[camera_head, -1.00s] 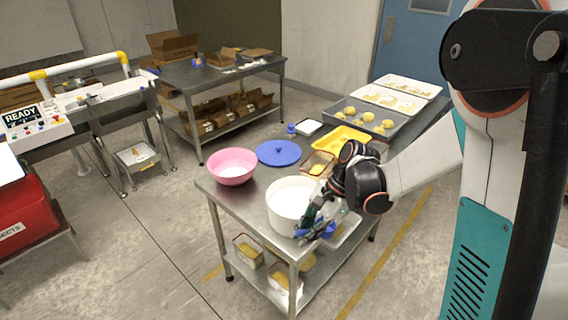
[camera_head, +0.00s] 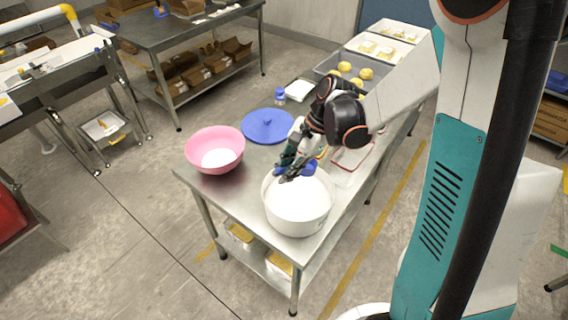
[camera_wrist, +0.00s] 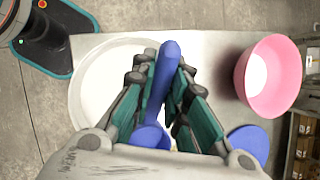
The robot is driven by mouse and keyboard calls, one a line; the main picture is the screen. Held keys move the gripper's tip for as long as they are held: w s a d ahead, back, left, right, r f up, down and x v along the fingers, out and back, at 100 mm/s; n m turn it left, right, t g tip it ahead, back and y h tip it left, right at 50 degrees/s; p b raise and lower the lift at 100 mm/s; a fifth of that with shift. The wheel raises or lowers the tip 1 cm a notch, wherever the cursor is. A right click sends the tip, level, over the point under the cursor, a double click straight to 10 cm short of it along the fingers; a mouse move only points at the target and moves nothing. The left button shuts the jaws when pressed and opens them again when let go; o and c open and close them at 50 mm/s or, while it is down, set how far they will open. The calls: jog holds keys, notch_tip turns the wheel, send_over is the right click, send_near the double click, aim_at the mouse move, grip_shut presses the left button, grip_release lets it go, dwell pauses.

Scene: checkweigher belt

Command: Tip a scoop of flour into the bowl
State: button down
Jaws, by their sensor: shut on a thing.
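My gripper (camera_head: 292,168) is shut on a blue scoop (camera_wrist: 169,62), whose handle runs between the fingers in the wrist view. The scoop also shows in the head view (camera_head: 308,168), small and partly covered by the fingers. Its cup lies partly behind the fingers, and I cannot tell whether it holds flour. My gripper is over the far part of a large white tub (camera_head: 297,225) of white flour (camera_head: 300,200). The pink bowl (camera_head: 228,138) stands left of the tub in the head view, with some white flour (camera_head: 216,158) in its bottom. It is right in the wrist view (camera_wrist: 279,100).
A round blue lid (camera_head: 268,127) lies on the steel table (camera_head: 235,190) behind the tub. A small blue-capped jar (camera_head: 280,96) and a white scale-like box (camera_head: 300,90) stand beyond it. Trays with yellow pieces (camera_head: 345,68) are at the back right.

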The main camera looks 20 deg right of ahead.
jog(key=shift+f+b, duration=5.55)
jog(key=shift+f, duration=1.55)
jog(key=shift+s+r+p, duration=0.1)
jog(key=shift+r+p, duration=4.05)
jog(key=shift+r, duration=2.05)
